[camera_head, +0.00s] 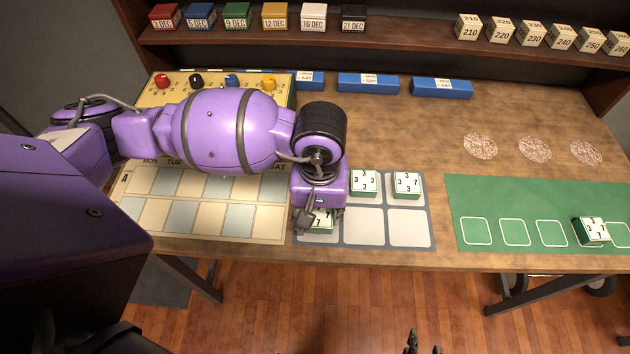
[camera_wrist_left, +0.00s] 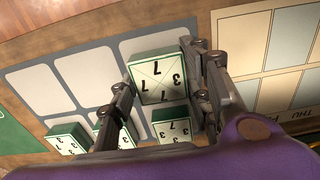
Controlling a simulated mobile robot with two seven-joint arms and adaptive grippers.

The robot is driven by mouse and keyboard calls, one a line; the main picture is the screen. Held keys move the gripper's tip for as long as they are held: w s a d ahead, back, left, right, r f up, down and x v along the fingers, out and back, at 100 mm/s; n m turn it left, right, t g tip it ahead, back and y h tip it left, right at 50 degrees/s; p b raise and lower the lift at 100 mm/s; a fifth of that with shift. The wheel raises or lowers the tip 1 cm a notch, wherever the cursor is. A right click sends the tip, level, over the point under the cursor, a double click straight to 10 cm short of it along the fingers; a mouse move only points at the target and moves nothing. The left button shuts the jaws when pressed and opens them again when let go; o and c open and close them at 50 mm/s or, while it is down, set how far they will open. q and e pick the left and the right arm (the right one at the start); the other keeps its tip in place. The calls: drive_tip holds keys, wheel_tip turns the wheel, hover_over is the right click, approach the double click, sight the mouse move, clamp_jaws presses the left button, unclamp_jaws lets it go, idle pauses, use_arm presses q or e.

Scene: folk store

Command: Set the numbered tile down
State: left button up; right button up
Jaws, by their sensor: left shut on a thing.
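A numbered tile (camera_wrist_left: 158,80), white-topped with green sides and showing 7s and 3s, is between the fingers of my left gripper (camera_wrist_left: 160,92), which is shut on it. In the head view my left gripper (camera_head: 318,218) holds this tile (camera_head: 320,226) at the near left cell of the grey grid mat (camera_head: 429,235). I cannot tell whether the tile touches the mat. In the wrist view three tiles, a left (camera_wrist_left: 68,138), a middle (camera_wrist_left: 116,130) and a right one (camera_wrist_left: 172,130), stand in a row beside it. My right gripper (camera_head: 422,344) shows only its tips at the bottom edge.
Two near cells of the mat are empty. A calendar board (camera_head: 205,238) lies left. A green mat (camera_head: 480,200) at right bears one tilted tile (camera_head: 592,231). Blue blocks (camera_head: 368,84) stand at the back, below a shelf (camera_head: 400,42) of labelled blocks.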

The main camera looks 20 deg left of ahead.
sight(319, 215)
use_arm(q)
drive_tip(key=shift+f, duration=0.35)
drive_tip(key=shift+f, duration=0.2)
drive_tip(key=o, duration=1.3)
drive_tip(key=shift+r, duration=0.15)
wheel_tip(319, 215, up, 12)
drive_tip(key=shift+r, duration=0.1)
